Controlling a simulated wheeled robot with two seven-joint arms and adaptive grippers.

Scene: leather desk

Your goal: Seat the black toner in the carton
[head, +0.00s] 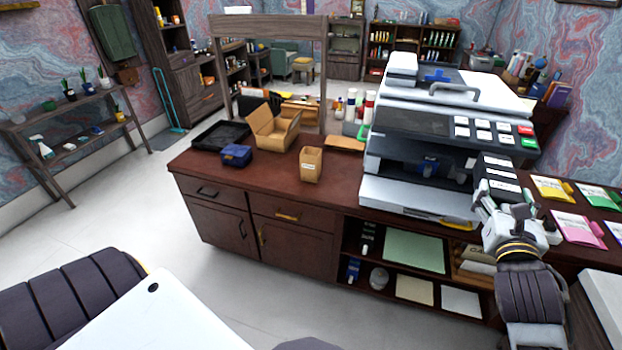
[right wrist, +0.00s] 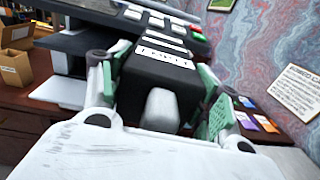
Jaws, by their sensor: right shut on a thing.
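The black toner (head: 500,186) is a dark block with a white label, at the right side of the printer. My right gripper (head: 512,212) is shut on its near end; in the right wrist view the green finger pads flank the toner (right wrist: 150,82). More white-labelled black surface shows behind it; I cannot tell whether these are separate toners. An open brown carton (head: 275,130) with raised flaps stands on the left part of the desk, far from my right gripper. It also shows in the right wrist view (right wrist: 16,38). My left gripper is not in view.
The large printer (head: 440,125) stands between my right gripper and the carton. A small tan box (head: 311,166), a blue box (head: 236,155) and a black tray (head: 220,135) are near the carton. Coloured packets (head: 552,188) lie at the right. Desk front-left is bare.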

